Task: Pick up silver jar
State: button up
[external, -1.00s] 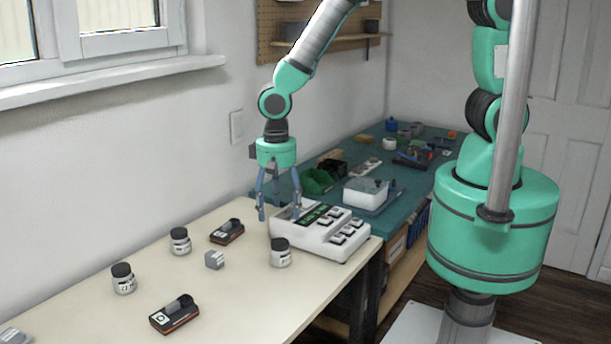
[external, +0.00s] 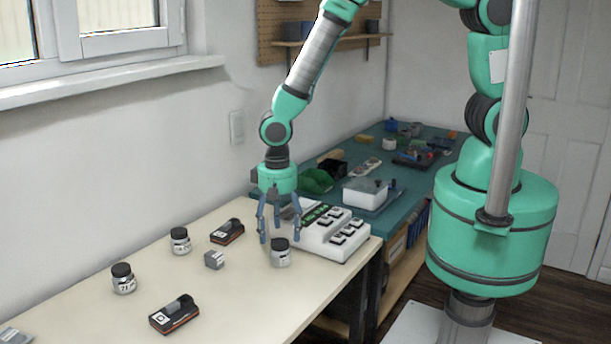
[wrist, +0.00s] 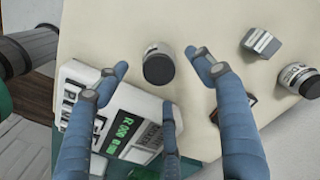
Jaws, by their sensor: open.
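A silver jar (external: 281,257) with a dark lid stands upright on the pale table, in front of the white keypad device. My gripper (external: 279,236) is open and points down just above and behind this jar, with blue-grey fingers. In the wrist view the jar (wrist: 158,67) lies between the fingertips of my gripper (wrist: 157,61), and gaps show beside it. Two similar jars stand farther left, one near the wall (external: 180,241) and one nearer the front (external: 123,279). A jar also shows at the right of the wrist view (wrist: 301,80).
The white keypad device (external: 340,240) stands close to the jar. A grey block (external: 214,260) lies to the jar's left. Dark red-edged devices lie behind the block (external: 228,232) and near the front (external: 175,314). A green-topped bench (external: 405,190) holds several items.

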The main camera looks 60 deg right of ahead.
aim_at(280, 242)
jog(key=shift+d+f+b, duration=0.15)
jog(key=shift+f+b, duration=0.3)
jog(key=shift+f, duration=1.9)
jog(key=c, duration=1.4)
jog(key=shift+o, duration=0.2)
jog(key=shift+r+p, duration=0.85)
jog(key=shift+r, duration=4.15)
